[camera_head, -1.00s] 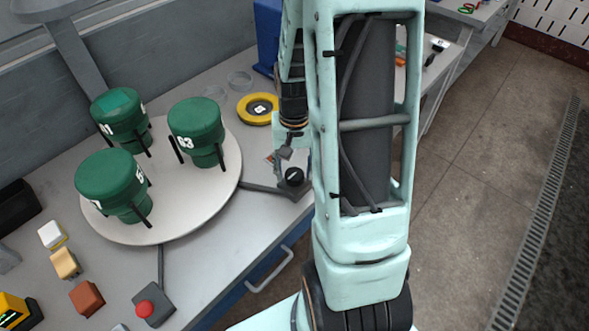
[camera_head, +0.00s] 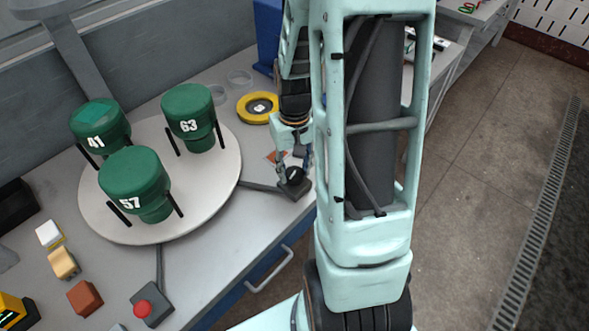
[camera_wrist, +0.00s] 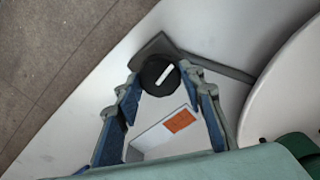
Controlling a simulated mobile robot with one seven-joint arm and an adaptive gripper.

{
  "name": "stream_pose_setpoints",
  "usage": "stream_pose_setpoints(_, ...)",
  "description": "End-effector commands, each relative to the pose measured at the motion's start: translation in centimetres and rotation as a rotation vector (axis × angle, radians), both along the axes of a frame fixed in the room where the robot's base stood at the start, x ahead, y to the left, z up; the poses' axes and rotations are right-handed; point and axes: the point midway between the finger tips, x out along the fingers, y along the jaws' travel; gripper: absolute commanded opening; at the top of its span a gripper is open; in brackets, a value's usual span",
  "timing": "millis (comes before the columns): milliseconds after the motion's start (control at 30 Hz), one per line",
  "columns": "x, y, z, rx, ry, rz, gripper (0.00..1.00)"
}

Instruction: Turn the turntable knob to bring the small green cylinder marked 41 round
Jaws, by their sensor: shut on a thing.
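The black turntable knob (camera_head: 293,174) with a white line sits on a small dark base at the right of the white turntable (camera_head: 215,200). My gripper (camera_head: 294,176) is at the knob from above, shut on it. In the wrist view the knob (camera_wrist: 158,74) lies between the fingertips, its white line slanted. The green cylinder marked 41 (camera_head: 100,128) stands at the turntable's far left. The green cylinder marked 57 (camera_head: 135,183) stands at its front, and the green cylinder marked 63 (camera_head: 190,116) at its back right. Dark prongs stand beside each cylinder.
A yellow ring (camera_head: 257,107) lies behind the knob. A red button box (camera_head: 152,304), a brown block (camera_head: 85,298) and smaller blocks lie at the front left. A blue object (camera_head: 267,38) stands at the back. A dark bar joins the knob base to the turntable.

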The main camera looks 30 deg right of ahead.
Motion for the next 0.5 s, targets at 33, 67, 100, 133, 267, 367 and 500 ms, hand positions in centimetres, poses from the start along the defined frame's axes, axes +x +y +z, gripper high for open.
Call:
stream_pose_setpoints(33,-0.01,-0.05,-0.09,-0.001,0.0,0.048,0.12)
stream_pose_setpoints(67,0.0,-0.04,-0.08,-0.001,0.0,0.076,0.12)
stream_pose_setpoints(100,0.0,-0.03,-0.08,-0.001,0.0,0.114,0.12)
stream_pose_setpoints(133,0.0,-0.03,-0.07,-0.001,0.0,0.139,0.12)
stream_pose_setpoints(267,-0.02,-0.02,-0.05,0.0,0.0,0.221,0.12)
stream_pose_setpoints(367,-0.03,-0.01,-0.05,0.0,0.001,0.266,0.12)
stream_pose_setpoints(500,-0.04,-0.01,-0.05,0.001,0.001,0.308,0.12)
